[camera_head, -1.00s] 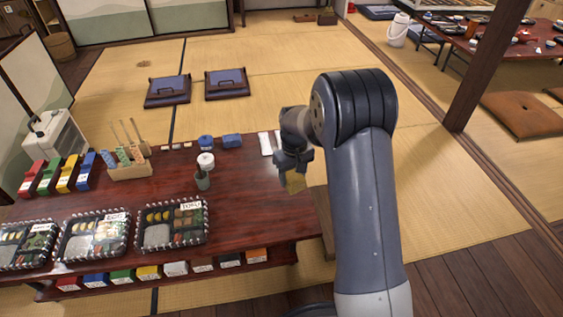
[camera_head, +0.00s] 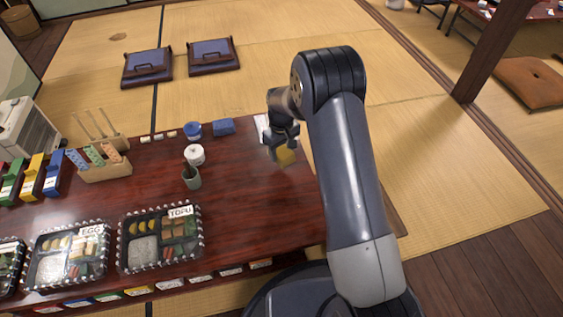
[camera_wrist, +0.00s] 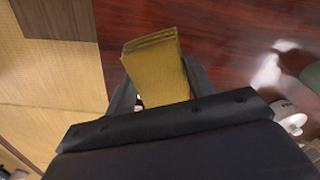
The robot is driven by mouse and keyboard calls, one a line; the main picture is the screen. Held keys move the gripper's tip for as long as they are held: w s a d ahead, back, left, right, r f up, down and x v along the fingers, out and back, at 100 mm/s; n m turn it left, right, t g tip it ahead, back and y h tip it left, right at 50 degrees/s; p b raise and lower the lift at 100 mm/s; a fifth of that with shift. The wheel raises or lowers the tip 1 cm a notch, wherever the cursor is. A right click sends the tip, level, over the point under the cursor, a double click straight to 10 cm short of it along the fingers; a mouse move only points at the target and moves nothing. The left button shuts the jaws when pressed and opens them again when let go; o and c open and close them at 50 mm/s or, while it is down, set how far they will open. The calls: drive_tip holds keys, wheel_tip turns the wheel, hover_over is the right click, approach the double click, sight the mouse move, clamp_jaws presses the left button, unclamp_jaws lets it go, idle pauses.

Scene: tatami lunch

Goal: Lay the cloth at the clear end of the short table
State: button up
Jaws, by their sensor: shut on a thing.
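The yellow folded cloth (camera_head: 285,156) is held in my gripper (camera_head: 284,140), above the right end of the short dark red table (camera_head: 250,210). In the wrist view the cloth (camera_wrist: 157,68) sits between the two fingers of my gripper (camera_wrist: 160,88), which are shut on it. The table's glossy top (camera_wrist: 225,35) shows beyond the cloth. The right end of the table is bare in front of the gripper, though my arm hides part of it.
A white item (camera_head: 262,128) lies near the table's back edge, left of my gripper. A blue box (camera_head: 223,127), a white round container (camera_head: 195,154) and a green cup (camera_head: 191,177) stand further left. Bento trays (camera_head: 160,237) line the front left. Floor cushions (camera_head: 209,57) lie behind.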

sight(281, 151)
drive_tip(key=shift+f+b, duration=0.9)
drive_tip(key=shift+f, duration=1.7)
drive_tip(key=shift+f, duration=0.2)
drive_tip(key=o, duration=1)
wheel_tip(281, 151, up, 12)
drive_tip(key=p, duration=0.4)
drive_tip(key=shift+r+p, duration=0.2)
drive_tip(key=shift+p, duration=0.2)
